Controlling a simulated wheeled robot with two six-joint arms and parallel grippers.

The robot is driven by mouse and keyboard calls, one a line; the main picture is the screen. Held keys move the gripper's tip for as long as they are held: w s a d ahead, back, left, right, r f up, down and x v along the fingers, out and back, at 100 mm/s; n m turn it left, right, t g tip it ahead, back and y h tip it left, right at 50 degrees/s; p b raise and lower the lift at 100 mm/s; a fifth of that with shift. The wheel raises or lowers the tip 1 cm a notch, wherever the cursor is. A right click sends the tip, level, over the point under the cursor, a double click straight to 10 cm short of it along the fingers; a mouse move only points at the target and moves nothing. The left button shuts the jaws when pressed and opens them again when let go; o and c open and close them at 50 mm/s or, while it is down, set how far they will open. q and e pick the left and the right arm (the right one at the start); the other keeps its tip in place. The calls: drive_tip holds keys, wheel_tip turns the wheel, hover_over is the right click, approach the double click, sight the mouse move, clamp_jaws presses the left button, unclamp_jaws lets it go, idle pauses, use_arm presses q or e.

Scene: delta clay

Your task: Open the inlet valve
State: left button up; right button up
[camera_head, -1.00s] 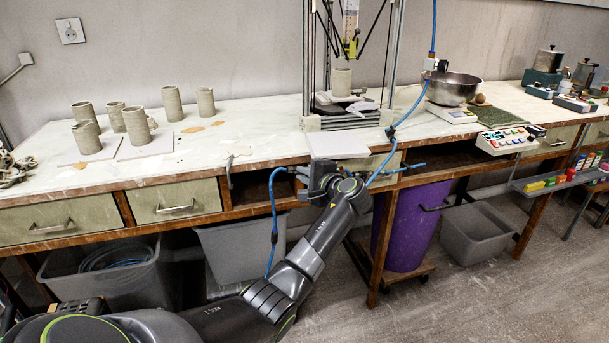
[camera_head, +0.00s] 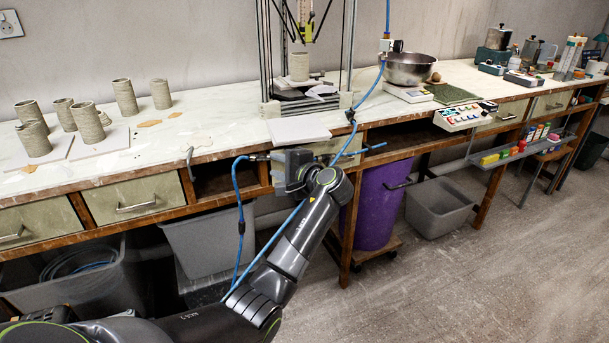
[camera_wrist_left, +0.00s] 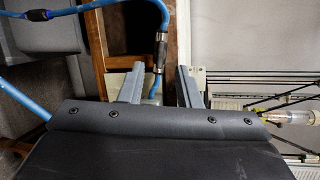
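A blue hose (camera_head: 367,88) runs down from the printer area to a dark fitting (camera_head: 350,115) at the bench's front edge. Below it a blue lever-like piece (camera_head: 372,148) sticks out to the right under the bench top; I cannot tell for certain that it is the inlet valve. My left gripper (camera_head: 284,168) is at the bench front, left of that lever. In the left wrist view its two fingers (camera_wrist_left: 160,70) stand apart. A hose with a dark metal coupling (camera_wrist_left: 161,50) ends near the gap between them; contact is unclear. My right gripper is not in view.
Below stand a purple bin (camera_head: 378,205) and grey tubs (camera_head: 437,208).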

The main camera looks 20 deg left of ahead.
use_arm(q)
drive_tip(key=v, duration=1.2)
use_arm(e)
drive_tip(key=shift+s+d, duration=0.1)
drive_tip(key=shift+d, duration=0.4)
use_arm(q)
drive_tip(key=shift+s, duration=0.1)
